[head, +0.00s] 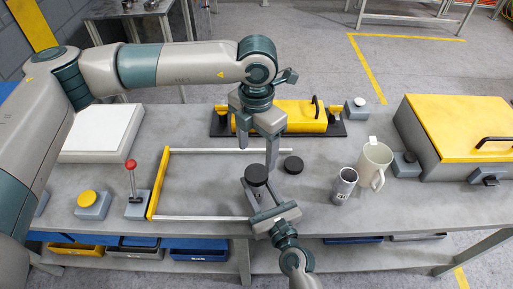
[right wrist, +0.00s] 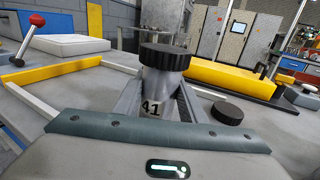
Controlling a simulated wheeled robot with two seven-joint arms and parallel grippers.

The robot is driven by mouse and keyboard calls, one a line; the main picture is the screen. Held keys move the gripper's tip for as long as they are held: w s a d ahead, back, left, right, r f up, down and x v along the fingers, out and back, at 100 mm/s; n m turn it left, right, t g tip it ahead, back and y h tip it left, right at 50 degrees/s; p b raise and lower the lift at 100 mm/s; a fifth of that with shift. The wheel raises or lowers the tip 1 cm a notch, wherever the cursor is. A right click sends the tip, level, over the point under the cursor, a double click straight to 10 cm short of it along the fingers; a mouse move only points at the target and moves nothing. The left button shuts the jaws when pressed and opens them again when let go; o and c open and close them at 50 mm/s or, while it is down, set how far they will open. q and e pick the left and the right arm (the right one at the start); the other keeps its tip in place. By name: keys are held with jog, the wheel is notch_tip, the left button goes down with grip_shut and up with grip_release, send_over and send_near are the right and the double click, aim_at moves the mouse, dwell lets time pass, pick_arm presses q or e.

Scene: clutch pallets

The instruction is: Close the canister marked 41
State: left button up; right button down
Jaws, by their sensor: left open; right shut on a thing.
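The grey canister marked 41 (right wrist: 153,110) stands upright between the fingers of my right gripper (head: 262,198), which is shut on it. A black ribbed lid (head: 256,175) sits on top of the canister; it also shows in the right wrist view (right wrist: 165,57). I cannot tell whether it is fully tightened. My left gripper (head: 257,155) is open and empty, pointing down just above and behind this lid. A second black lid (head: 293,164) lies flat on the table to the right; the right wrist view shows it too (right wrist: 227,115).
An open grey canister (head: 344,185) and a cream mug (head: 374,165) stand to the right. A yellow-lidded case (head: 460,130) fills the right end. A yellow block (head: 290,116) lies behind. A yellow-and-white frame (head: 158,185) and a red-knobbed lever (head: 132,180) are left.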

aim_at(256, 172)
pick_arm(q)
jog(key=shift+f, duration=0.1)
dwell(0.4)
jog(key=shift+f, duration=3.95)
jog(key=c, duration=1.1)
jog(key=m, duration=1.1)
jog(key=o, duration=1.3)
notch_tip(256, 172, up, 12)
